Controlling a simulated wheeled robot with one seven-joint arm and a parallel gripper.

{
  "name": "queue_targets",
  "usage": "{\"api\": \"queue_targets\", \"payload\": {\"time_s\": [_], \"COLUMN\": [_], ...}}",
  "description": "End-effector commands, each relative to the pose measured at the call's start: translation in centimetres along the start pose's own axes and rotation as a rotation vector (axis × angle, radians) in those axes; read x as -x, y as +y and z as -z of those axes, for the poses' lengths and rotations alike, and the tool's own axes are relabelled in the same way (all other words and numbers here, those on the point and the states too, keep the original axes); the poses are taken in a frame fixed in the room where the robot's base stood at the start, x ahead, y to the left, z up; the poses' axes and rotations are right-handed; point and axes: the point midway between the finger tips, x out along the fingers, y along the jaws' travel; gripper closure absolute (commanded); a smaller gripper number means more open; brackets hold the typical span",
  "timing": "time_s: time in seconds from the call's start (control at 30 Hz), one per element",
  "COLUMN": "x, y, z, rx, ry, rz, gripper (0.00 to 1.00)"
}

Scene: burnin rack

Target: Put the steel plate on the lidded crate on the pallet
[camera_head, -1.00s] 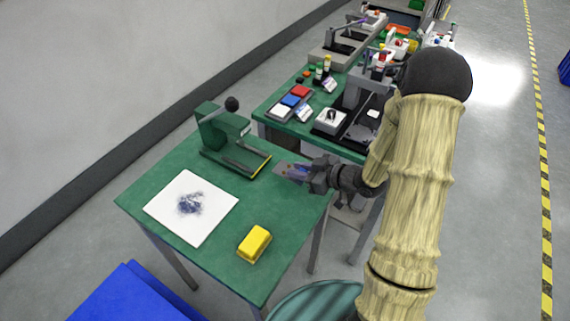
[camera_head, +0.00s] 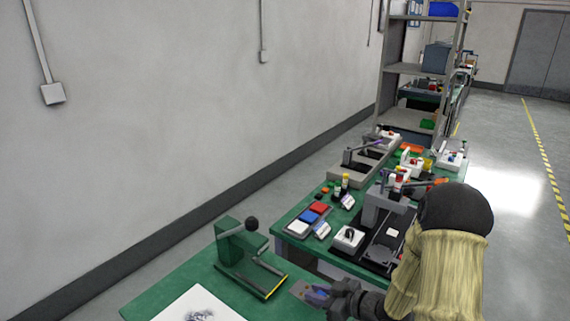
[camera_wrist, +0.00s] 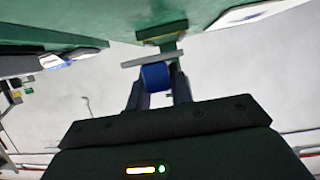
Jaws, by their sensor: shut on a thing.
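My gripper (camera_head: 334,299) is at the right edge of the near green bench in the head view, partly hidden by my arm. It is shut on the steel plate (camera_head: 310,292), a flat grey piece with blue-purple marks. In the wrist view the plate (camera_wrist: 150,60) shows nearly edge-on beyond the fingers. A blue part (camera_wrist: 155,78) sits between the fingers, against the plate. Whether the plate touches the bench I cannot tell. I see neither the lidded crate nor the pallet in the current views.
The near bench (camera_head: 160,298) holds a green lever fixture (camera_head: 240,262) and a white marked sheet (camera_head: 190,306). The second bench (camera_head: 290,235) carries a grey press (camera_head: 385,205) and colored blocks (camera_head: 310,216). A tall shelf (camera_head: 410,70) stands behind. Open floor (camera_head: 510,190) lies at right.

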Motion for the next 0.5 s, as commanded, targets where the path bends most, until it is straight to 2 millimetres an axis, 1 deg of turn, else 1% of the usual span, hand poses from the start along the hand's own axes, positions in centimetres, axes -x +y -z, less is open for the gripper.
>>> {"api": "queue_targets", "payload": {"time_s": [0.17, 0.33, 0.5], "x": [-0.5, -0.9, -0.8], "y": [1.3, 3.1, 4.9], "z": [1.9, 3.6, 5.0], "rx": [-0.044, -0.104, -0.164], "ry": [0.012, 0.02, 0.024], "rz": [-0.095, -0.232, -0.375], "gripper": [1.0, 1.0, 1.0]}}
